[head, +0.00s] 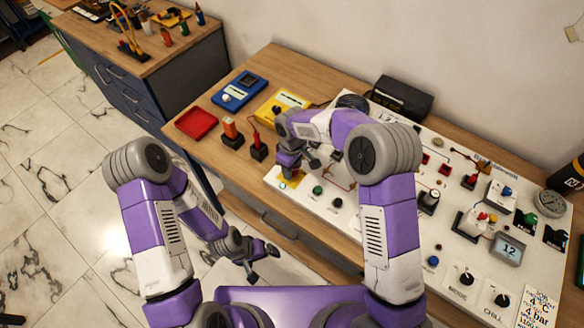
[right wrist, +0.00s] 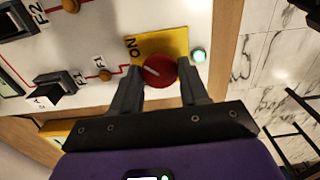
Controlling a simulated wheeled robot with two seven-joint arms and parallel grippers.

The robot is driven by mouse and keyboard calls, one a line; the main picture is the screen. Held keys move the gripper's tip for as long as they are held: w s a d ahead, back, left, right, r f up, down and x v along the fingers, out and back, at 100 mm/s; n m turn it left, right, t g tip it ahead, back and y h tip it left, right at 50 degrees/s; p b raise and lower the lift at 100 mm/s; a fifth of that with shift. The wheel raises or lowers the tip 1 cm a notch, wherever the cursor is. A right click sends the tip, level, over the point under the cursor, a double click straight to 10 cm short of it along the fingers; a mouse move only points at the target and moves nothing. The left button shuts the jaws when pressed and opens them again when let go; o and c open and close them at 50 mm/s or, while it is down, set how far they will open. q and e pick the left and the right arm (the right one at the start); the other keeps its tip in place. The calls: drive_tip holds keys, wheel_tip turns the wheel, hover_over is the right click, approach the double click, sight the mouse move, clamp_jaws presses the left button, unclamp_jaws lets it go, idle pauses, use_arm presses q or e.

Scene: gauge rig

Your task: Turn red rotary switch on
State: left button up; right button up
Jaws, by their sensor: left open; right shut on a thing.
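The red rotary switch (right wrist: 160,70) sits on a yellow plate (right wrist: 172,42) marked ON, seen in the right wrist view. A pale line on its face points toward the upper left, roughly toward the ON label. My right gripper (right wrist: 158,78) has one finger on each side of the knob and is shut on it. In the head view my right gripper (head: 290,168) is at the panel's left end and hides the knob; part of the yellow plate shows there. A green lamp (right wrist: 198,56) beside the plate looks lit. My left gripper (head: 258,262) is open and empty, low in front of the table.
The white panel (head: 325,213) carries several other knobs, lamps and switches right of my right gripper. A red tray (head: 196,122), a blue device (head: 239,91) and a yellow device (head: 280,106) stand left and behind. Floor at left is clear.

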idle(0.6)
drive_tip(key=o, duration=1)
drive_tip(key=shift+o, duration=0.2)
drive_tip(key=shift+r, duration=0.1)
wheel_tip(320, 180, up, 7)
drive_tip(key=shift+r, duration=0.2)
